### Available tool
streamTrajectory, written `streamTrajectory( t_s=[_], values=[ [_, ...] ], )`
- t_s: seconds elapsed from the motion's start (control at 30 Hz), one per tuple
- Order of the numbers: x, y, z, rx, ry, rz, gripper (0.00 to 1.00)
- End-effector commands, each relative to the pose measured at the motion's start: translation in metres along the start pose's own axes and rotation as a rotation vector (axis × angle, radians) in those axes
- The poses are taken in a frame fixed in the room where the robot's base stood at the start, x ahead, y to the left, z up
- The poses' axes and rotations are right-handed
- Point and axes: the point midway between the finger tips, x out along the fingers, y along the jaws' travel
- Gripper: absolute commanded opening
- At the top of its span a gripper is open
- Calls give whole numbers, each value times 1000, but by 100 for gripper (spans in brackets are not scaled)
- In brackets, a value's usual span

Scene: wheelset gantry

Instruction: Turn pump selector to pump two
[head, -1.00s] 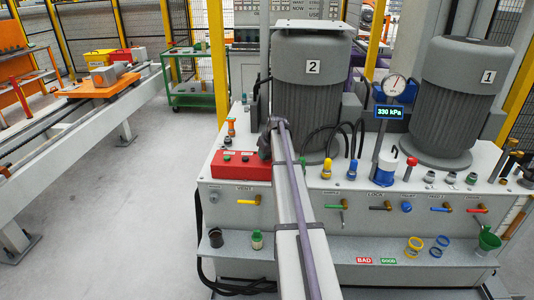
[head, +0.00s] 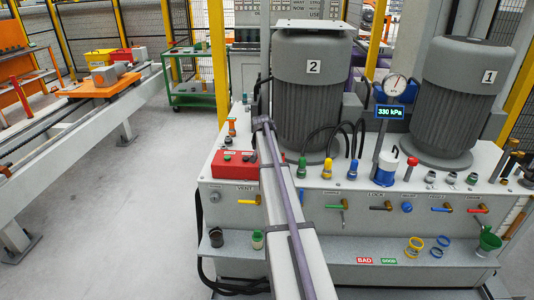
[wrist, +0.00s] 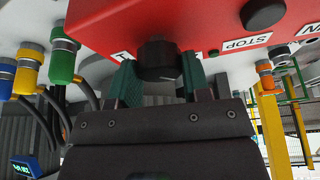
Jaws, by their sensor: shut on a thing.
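The red control box (head: 232,166) sits on the left of the grey console top, its right part hidden behind my arm. In the wrist view the red box (wrist: 130,18) fills the top, and a black round knob (wrist: 158,52) sticks out of it. My gripper (wrist: 158,78) is shut on this knob, one green fingertip on each side. The knob's pointer position and most of its label are hidden. A STOP label (wrist: 245,42) and a dark button (wrist: 263,13) are beside it. Pump motor 2 (head: 312,95) and pump motor 1 (head: 462,100) stand behind. My gripper is hidden in the head view.
A gauge display (head: 390,112) stands between the motors. Blue and yellow fittings (head: 327,167) with black hoses are right of my arm. An orange-topped fitting (head: 232,127) stands behind the box. Small valves (head: 382,207) line the console front.

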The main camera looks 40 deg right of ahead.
Motion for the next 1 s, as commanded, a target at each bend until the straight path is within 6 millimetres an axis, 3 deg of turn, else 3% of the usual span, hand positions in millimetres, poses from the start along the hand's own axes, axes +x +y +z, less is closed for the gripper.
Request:
streamTrajectory(
  t_s=[0.5, 1.0],
  values=[
    [0, -2, -1, 406, -1, 168, 20],
    [0, -2, -1, 560, -1, 232, 20]
  ],
)
